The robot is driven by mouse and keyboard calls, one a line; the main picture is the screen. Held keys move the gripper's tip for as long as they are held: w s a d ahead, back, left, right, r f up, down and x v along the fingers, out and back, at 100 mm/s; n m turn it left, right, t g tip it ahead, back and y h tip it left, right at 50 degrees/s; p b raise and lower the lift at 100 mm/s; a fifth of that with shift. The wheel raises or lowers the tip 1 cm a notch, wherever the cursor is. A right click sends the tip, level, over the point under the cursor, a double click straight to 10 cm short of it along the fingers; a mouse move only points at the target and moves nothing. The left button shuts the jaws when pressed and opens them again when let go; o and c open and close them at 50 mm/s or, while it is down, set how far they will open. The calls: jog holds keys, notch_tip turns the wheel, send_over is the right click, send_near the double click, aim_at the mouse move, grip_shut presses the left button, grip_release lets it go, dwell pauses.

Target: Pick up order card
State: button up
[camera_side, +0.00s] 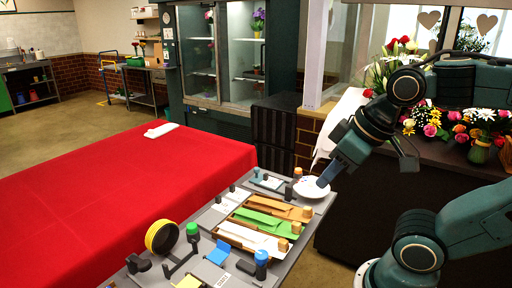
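My gripper (326,178) points down over a round white dish (312,188) at the far right end of the grey work board. Its fingers are too small and dark to show a gap or anything held. I cannot tell which item is the order card. A small blue card-like piece (219,252) stands tilted near the front of the board. A yellow piece (188,282) lies at the bottom edge of the picture, partly cut off. A white item with dark marks (222,281) lies beside it, also partly cut off.
Trays with orange (287,211), green (264,223) and white (254,240) sheets fill the board's middle. A yellow tape roll (162,237) stands at its left. A red-covered table (110,190) lies left, mostly bare, with a white item (161,130). Flowers (480,130) stand behind my arm.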

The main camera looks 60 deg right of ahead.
jog(key=w+d+r+m+g, duration=0.2)
jog(key=w+d+m, duration=0.35)
jog(key=w, duration=0.45)
jog(key=w+d+r+m+g, duration=0.1)
jog(key=w+d+m, duration=0.4)
jog(key=w, duration=0.5)
jog(key=w+d+f+m+g, duration=0.1)
jog(key=w+d+f+m, duration=0.1)
jog(key=d, duration=0.4)
jog(key=w+d+f+m, duration=0.3)
jog(key=w+d+f, duration=0.2)
jog(key=d+f, duration=0.2)
jog(key=w+d+f+m+g, duration=0.1)
jog(key=w+d+f+m, duration=0.1)
jog(key=w+d+f, duration=0.2)
jog(key=shift+w+d+f+g, duration=0.15)
jog(key=shift+d+f+g, duration=0.3)
jog(key=shift+d, duration=0.7)
jog(key=shift+f+m, duration=0.2)
jog(key=shift+m, duration=0.05)
jog(key=shift+f, duration=4.15)
